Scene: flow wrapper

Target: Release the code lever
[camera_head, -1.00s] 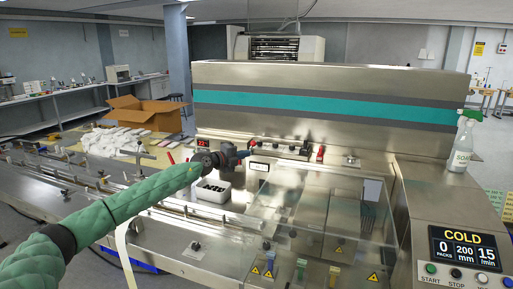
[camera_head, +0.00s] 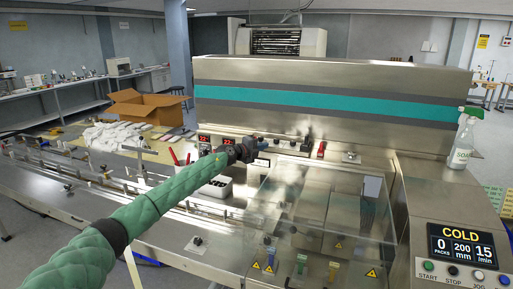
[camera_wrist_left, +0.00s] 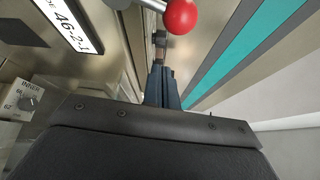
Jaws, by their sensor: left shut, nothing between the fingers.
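The wrist view shows a lever with a round red ball knob (camera_wrist_left: 181,16) on a metal rod at the top edge. Beside it is a lit white display (camera_wrist_left: 68,24) reading 46-2-1, its label partly cut off. My left gripper (camera_head: 257,145) is over the machine's control ledge in the head view, close to the small white display (camera_head: 261,163). In the wrist view its dark blue fingers (camera_wrist_left: 162,78) are together and empty, apart from the red ball. The head view also shows a red-topped control (camera_head: 321,149) to the gripper's right; I cannot tell whether it is the same lever.
The steel housing with a teal stripe (camera_head: 330,104) rises behind the ledge. A clear cover (camera_head: 315,210) lies in front. A spray bottle (camera_head: 462,145) and the COLD panel (camera_head: 466,248) are at right.

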